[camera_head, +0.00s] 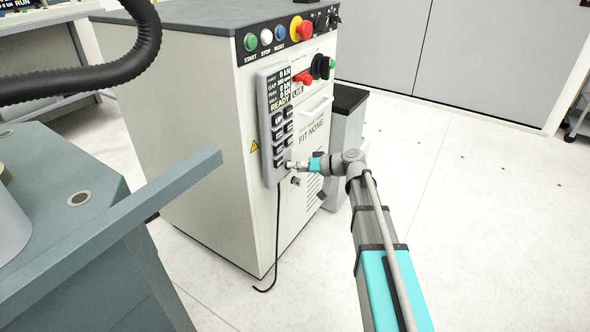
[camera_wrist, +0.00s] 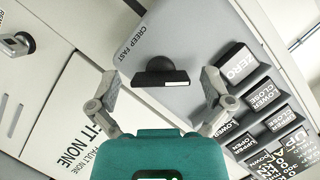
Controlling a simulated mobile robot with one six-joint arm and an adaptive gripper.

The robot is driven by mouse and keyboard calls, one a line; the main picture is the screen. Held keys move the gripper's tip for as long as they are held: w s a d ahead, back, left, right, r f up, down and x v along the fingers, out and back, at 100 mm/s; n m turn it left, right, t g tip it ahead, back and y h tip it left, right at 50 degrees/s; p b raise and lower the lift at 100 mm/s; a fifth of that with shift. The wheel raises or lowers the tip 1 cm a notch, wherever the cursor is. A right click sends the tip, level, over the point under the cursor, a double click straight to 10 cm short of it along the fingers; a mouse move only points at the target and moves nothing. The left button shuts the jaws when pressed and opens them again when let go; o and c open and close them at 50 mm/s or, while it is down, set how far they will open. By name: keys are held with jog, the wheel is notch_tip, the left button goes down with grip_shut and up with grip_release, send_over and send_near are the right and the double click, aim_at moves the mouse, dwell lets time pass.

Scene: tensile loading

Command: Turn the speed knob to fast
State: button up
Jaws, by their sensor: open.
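The speed knob (camera_wrist: 160,72) is a small dark knob on the grey handset, in the middle of the wrist view. The words CREEP and FAST are printed beside it; which one it points to I cannot tell. My gripper (camera_wrist: 159,76) is open, one finger on each side of the knob, with visible gaps; I see no contact. In the head view, my gripper (camera_head: 291,165) is at the lower end of the handset (camera_head: 267,108), which hangs on the white machine's front. The knob is hidden or too small to tell there.
Handset buttons marked ZERO (camera_wrist: 238,66) and LOWER CLOSE (camera_wrist: 267,98) lie right of the knob in the wrist view. A silver lock-like fitting (camera_wrist: 16,45) is at far left.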

jog(key=c, duration=1.1)
jog(key=shift+m, duration=0.4)
jog(key=m+b, duration=0.1)
jog(key=m+y+b, duration=0.1)
jog(key=shift+f+m+g+y+b, duration=0.2)
jog(key=shift+m+g+y+b, duration=0.1)
jog(key=shift+g, duration=0.1)
jog(key=m+y+b, duration=0.1)
jog(key=m+b, duration=0.1)
jog(key=m, duration=0.1)
jog(key=shift+m+y+b, duration=0.4)
jog(key=m+y+b, duration=0.1)
jog(key=m, duration=0.1)
jog(key=m+b, duration=0.2)
jog(key=m, duration=0.1)
jog(key=shift+a+m+t+y, duration=0.1)
jog(key=shift+m+t+y, duration=0.2)
jog(key=shift+t+y, duration=0.1)
jog(key=shift+r+m+t+y+b, duration=0.15)
jog(key=shift+m+t+b, duration=0.3)
jog(key=shift+m, duration=0.65)
jog(key=shift+m+t+y+b, duration=0.25)
jog(key=shift+m+t+b, duration=0.2)
jog(key=shift+m, duration=0.65)
